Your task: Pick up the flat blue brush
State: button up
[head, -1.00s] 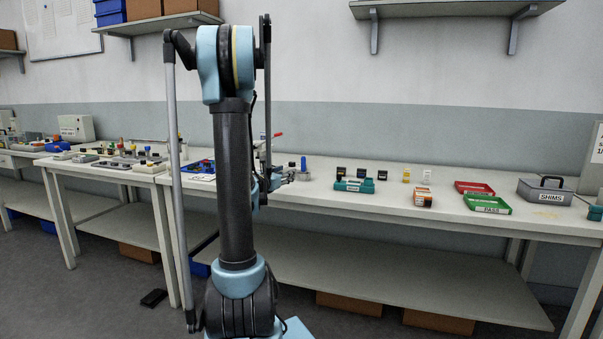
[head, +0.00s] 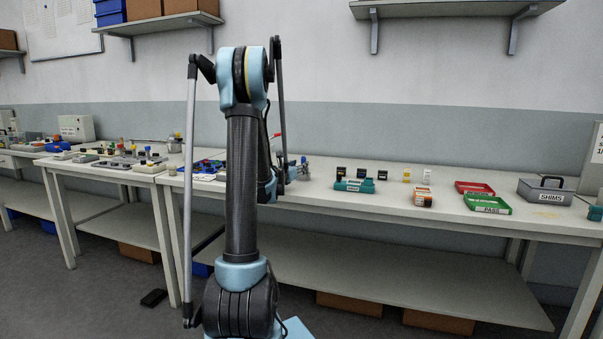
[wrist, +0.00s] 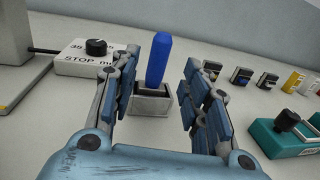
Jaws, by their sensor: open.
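A bright blue upright piece, apparently the flat blue brush (wrist: 158,62), stands in a small grey holder (wrist: 151,102) in the wrist view. Its lower end is hidden inside the holder. My gripper (wrist: 162,70) is open, with one finger on each side of the brush in the picture. I see no clear contact, and the remaining distance is hard to tell. In the head view the blue brush (head: 304,161) shows small, just right of my arm.
A white box with a black knob (wrist: 93,55) stands left of the holder. A teal holder (wrist: 285,138) and several small dark blocks are to the right. Farther right on the bench are red (head: 474,187) and green (head: 487,204) trays and a grey SHIMS box (head: 545,192).

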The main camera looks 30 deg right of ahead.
jog(key=shift+x, duration=2.75)
jog(key=shift+w+a, duration=0.1)
jog(key=shift+w, duration=0.05)
jog(key=shift+c, duration=0.6)
grip_shut()
